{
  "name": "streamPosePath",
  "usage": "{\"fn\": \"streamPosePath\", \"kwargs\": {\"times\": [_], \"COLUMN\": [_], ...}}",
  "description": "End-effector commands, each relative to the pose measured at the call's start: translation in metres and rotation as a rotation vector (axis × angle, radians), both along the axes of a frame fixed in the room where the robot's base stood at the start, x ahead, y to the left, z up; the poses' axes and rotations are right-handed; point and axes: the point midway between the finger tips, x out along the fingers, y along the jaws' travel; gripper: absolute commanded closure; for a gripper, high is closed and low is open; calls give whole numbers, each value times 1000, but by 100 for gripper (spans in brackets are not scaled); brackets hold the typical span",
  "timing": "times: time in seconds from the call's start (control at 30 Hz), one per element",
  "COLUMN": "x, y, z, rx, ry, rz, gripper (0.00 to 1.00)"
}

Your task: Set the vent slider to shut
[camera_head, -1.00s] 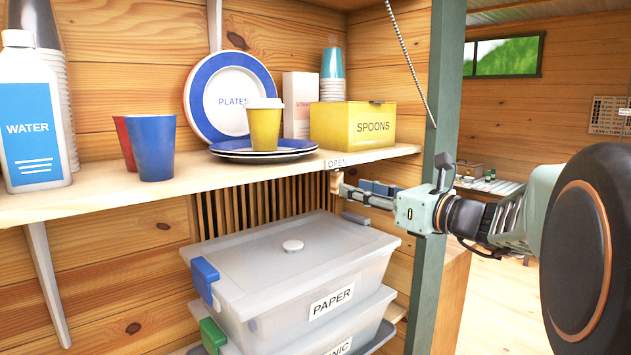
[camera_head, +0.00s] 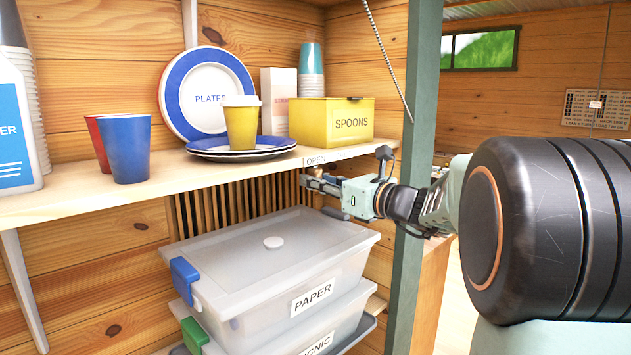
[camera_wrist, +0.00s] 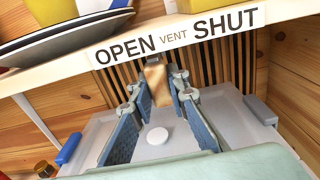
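The vent slider's wooden knob (camera_wrist: 157,85) shows in the wrist view below the shelf-edge label (camera_wrist: 175,36), which reads OPEN, VENT, SHUT from left to right. The knob sits under the gap between OPEN and VENT, in front of the dark vent slats (camera_wrist: 222,62). My gripper (camera_wrist: 157,82) has its two blue-padded fingers apart, one on each side of the knob. The right fingertip is close to the knob; I cannot tell whether it touches. In the head view my gripper (camera_head: 312,182) is under the shelf edge by the OPEN lettering, and the knob is largely hidden.
The shelf (camera_head: 90,190) above bears cups, plates and a yellow SPOONS box (camera_head: 332,128). Clear lidded bins (camera_head: 262,270) stand just below my gripper. A green post (camera_head: 412,190) stands close beside my arm.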

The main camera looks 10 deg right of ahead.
Motion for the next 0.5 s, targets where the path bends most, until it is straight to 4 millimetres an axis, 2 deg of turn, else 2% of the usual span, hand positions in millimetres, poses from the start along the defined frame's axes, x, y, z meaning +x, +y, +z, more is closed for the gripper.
{"fn": "streamPosePath", "kwargs": {"times": [0.1,0.4,0.5], "x": [0,0,5], "y": [0,-1,-9], "z": [0,0,1], "rx": [0,0,0], "ry": [0,0,0], "rz": [0,0,-2], "gripper": [100,100,100]}}
